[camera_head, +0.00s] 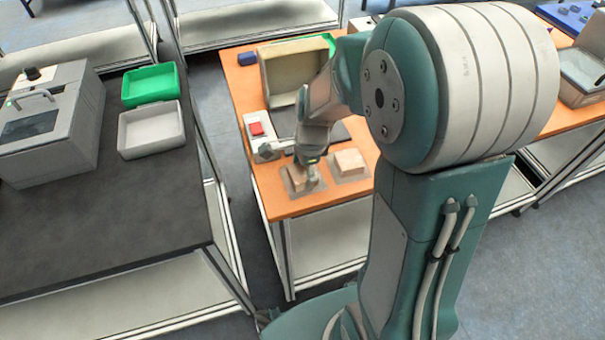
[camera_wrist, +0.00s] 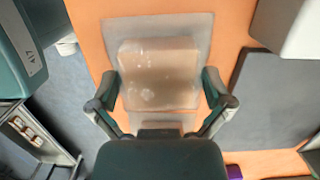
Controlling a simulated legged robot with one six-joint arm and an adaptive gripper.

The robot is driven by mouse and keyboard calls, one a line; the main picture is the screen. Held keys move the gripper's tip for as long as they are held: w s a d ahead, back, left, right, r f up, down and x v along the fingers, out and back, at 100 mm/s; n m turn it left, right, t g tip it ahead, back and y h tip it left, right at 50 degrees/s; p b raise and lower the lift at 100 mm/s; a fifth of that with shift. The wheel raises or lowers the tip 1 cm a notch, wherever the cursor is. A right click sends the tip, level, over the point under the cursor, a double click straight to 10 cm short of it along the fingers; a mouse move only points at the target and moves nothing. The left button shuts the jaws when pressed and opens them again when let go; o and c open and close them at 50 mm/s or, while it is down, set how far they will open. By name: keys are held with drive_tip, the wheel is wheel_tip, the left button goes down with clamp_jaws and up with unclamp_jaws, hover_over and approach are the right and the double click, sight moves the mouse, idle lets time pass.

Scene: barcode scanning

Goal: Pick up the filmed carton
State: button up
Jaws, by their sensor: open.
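A pale tan carton with glossy highlights, like clear film, lies on a grey square mat in the wrist view (camera_wrist: 158,75). The mat (camera_wrist: 203,28) shows around it on the orange table. My gripper (camera_wrist: 160,90) is open, with one finger at the carton's left side and one at its right. Whether the fingers touch it I cannot tell. In the head view my gripper (camera_head: 304,178) is down over this carton (camera_head: 297,178), partly hiding it. A second pinkish carton (camera_head: 348,161) sits on its own mat to the right.
On the orange table (camera_head: 243,92), a red-button box (camera_head: 258,130) stands left of the arm and an open beige box (camera_head: 278,76) behind. A dark bench at left holds a green tray (camera_head: 148,85), a white tray (camera_head: 152,128) and a grey machine (camera_head: 50,125).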

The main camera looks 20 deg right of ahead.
drive_tip(key=c, duration=1)
drive_tip(key=shift+r, duration=0.1)
